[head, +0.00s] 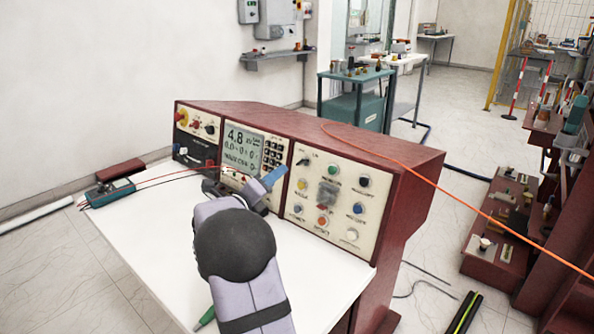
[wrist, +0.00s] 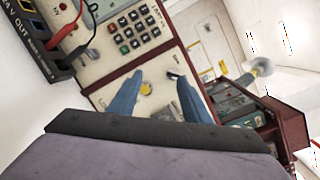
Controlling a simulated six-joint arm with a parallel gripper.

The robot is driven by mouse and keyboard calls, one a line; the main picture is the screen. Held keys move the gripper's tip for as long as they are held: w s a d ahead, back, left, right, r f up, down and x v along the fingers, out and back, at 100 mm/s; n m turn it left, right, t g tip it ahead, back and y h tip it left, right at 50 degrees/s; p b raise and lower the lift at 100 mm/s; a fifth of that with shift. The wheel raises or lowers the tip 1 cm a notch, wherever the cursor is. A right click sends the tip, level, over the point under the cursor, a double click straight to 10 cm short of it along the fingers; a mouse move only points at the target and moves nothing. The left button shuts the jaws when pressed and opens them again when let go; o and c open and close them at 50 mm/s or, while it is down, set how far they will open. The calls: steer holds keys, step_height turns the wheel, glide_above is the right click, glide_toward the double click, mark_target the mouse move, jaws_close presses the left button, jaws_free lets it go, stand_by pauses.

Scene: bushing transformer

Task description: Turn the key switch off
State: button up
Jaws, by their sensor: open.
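The right panel (head: 345,232) of the red console carries several coloured knobs and buttons. A small dark switch (head: 304,160) sits at its upper left and looks like the key switch, but it is too small to be sure. In the wrist view, a small dark switch (wrist: 174,74) shows close to the tip of the right-hand finger, with a yellow button (wrist: 146,88) between the fingers. My gripper (head: 272,177) has blue fingers and is open and empty in front of the panel's left edge. Both fingers (wrist: 160,77) show apart in the wrist view. Contact cannot be told.
A display with a keypad (head: 243,148) is left of the panel. Red and black leads run to a teal meter (head: 110,192) on the white tabletop (head: 150,250). An orange cable (head: 450,195) crosses the console's right side. A red shelf unit stands at far right.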

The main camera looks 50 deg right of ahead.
mark_target(299, 164)
steer(key=shift+s+d+r+m+g+h+p, duration=0.2)
steer(key=shift+d+m+g+p, duration=0.15)
steer(key=shift+d, duration=1.15)
steer(key=shift+s+d+r+m+g+h+p, duration=0.2)
steer(key=shift+d+m, duration=0.25)
steer(key=shift+d, duration=1.05)
steer(key=shift+s+d+r+m+g+p, duration=0.15)
steer(key=shift+d+m+g, duration=0.25)
steer(key=shift+d, duration=1.1)
steer(key=shift+c, duration=0.6)
steer(key=c, duration=0.9)
